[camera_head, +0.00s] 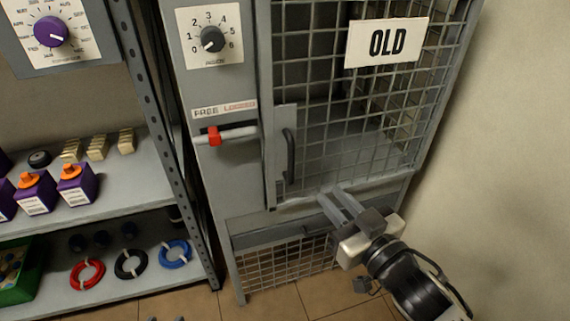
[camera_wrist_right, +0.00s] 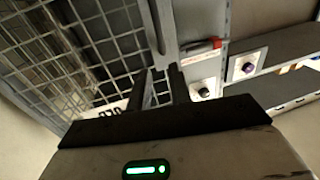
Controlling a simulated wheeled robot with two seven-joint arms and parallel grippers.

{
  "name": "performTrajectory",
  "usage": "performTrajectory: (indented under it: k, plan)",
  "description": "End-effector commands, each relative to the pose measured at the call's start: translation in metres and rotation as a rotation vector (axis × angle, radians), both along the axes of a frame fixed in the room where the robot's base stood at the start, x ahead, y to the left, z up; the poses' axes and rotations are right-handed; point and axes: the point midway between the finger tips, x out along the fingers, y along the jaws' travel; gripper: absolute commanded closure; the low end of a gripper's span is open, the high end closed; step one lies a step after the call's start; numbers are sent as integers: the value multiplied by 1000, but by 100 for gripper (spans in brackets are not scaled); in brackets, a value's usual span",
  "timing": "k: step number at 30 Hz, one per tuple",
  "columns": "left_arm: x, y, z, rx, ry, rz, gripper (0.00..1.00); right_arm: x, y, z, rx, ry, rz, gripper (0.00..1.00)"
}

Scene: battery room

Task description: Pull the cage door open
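The cage door (camera_head: 345,128), a grey mesh door with an "OLD" sign (camera_head: 388,42), looks shut. Its dark upright handle (camera_head: 289,156) is near the door's left edge; a dark bar that looks like the handle (camera_wrist_right: 157,25) shows in the wrist view. The bolt's red knob (camera_head: 214,136) is under the word FREE. My right gripper (camera_head: 333,203) is open and empty, below and right of the handle, apart from it. Its fingers (camera_wrist_right: 160,85) stand apart in the wrist view. Two small grey tips at the bottom edge may be my left gripper (camera_head: 166,319); the rest is out of frame.
A numbered dial (camera_head: 211,39) is on the panel left of the door. Lower mesh (camera_head: 285,266) is below it. A shelf rack (camera_head: 105,181) with purple boxes and coloured rings stands at the left. A bare wall (camera_head: 500,150) is at the right.

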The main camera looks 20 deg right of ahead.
Motion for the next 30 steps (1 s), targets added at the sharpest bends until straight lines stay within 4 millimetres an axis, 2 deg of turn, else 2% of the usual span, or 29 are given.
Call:
performTrajectory:
  k: [5,19,24,30]
  plan:
    - [0,0,2,-1,1,0,64,27,7,4,0,-4,3,80]
    - [0,0,0,0,2,1,64,121,29,2,1,2,1,80]
    - [0,0,-1,1,2,1,64,142,35,1,2,4,1,80]
    - [0,0,0,1,-1,2,64,150,37,1,2,5,2,80]
